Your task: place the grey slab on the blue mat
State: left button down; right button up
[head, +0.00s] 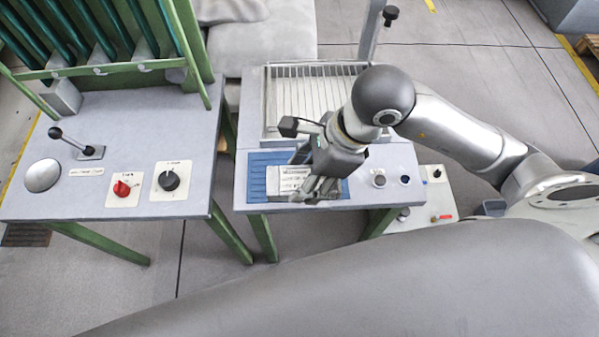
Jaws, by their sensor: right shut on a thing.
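The blue mat (257,174) lies on the front left part of the small grey table. The grey slab (288,181) is a light block with dark markings on its top; it is over the mat and covers part of it. I cannot tell whether it touches the mat or is held just above it. My right gripper (322,189) comes in from the right and is shut on the slab's right end. The gripper hides that end of the slab and part of the mat. My left gripper is not in view.
A ribbed metal tray (268,128) stands behind the mat. Knobs (379,179) sit right of the gripper on the same table (330,207). A green-legged console (120,208) with a lever and knobs stands to the left, across a narrow gap.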

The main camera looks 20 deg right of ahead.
jog(key=shift+w+f+b, duration=0.35)
jog(key=shift+f+b, duration=0.1)
jog(key=shift+b, duration=0.75)
jog(key=shift+w+d, duration=0.15)
jog(key=shift+w, duration=0.1)
jog(key=w+f, duration=0.4)
jog(key=w+d+f+p, duration=0.1)
jog(key=w, duration=0.1)
jog(key=shift+w+f, duration=0.1)
jog(key=shift+f, duration=0.3)
jog(key=f, duration=0.3)
jog(key=shift+w+f+p, duration=0.2)
jog(key=shift+p, duration=0.2)
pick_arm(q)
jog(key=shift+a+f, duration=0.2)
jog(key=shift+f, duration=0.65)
pick_arm(e)
jog(key=shift+f, duration=0.1)
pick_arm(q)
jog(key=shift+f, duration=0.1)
pick_arm(e)
jog(key=shift+f, duration=0.1)
jog(key=o, duration=1.3)
